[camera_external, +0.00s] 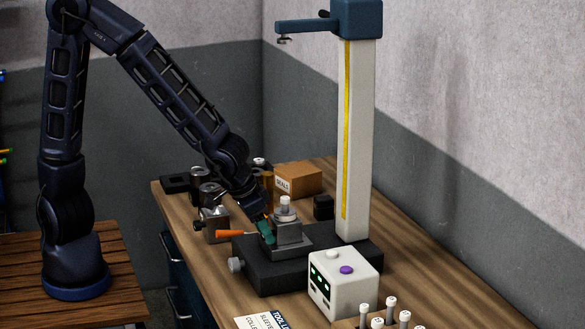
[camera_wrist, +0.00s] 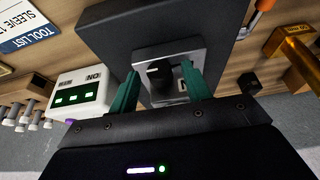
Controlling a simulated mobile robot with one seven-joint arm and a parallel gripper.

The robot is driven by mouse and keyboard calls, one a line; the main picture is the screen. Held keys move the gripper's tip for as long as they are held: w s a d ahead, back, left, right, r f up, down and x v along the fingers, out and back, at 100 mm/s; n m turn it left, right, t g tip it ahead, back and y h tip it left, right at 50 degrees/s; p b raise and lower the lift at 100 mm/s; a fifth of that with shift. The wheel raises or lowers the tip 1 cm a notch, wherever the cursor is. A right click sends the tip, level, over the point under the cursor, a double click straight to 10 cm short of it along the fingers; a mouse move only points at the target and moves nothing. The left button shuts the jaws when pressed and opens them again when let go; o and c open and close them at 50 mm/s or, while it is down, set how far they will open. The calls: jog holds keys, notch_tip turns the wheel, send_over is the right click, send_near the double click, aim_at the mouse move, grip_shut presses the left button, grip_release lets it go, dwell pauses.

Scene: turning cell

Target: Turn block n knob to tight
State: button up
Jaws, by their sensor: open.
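The grey block (camera_external: 292,243) sits on the black base of the tall gauge stand, with a silver cylinder on top. In the wrist view the block (camera_wrist: 184,56) carries a dark round knob (camera_wrist: 158,75) and a label, partly covered, that seems to read N. The knob does not show clearly in the external view. My gripper (camera_wrist: 160,68) has its two teal fingers open, one on each side of the knob, with a gap visible on both sides. In the external view my gripper (camera_external: 266,230) is close against the block's left side.
A white box with green displays (camera_external: 342,285) stands in front of the base. Metal holders (camera_external: 209,193) and a cardboard box (camera_external: 300,178) stand behind. The white column (camera_external: 357,140) rises at right.

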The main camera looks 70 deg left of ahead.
jog(key=c, duration=1)
jog(key=shift+d+y, duration=0.1)
jog(key=shift+y, duration=0.3)
jog(key=shift+d+f+m+y, duration=0.1)
jog(key=shift+d+m+y, duration=0.15)
jog(key=shift+y, duration=0.9)
jog(key=shift+d+f+m+y, duration=0.15)
jog(key=shift+m+y, duration=0.2)
jog(key=shift+y, duration=0.8)
jog(key=shift+r, duration=0.1)
jog(key=o, duration=1)
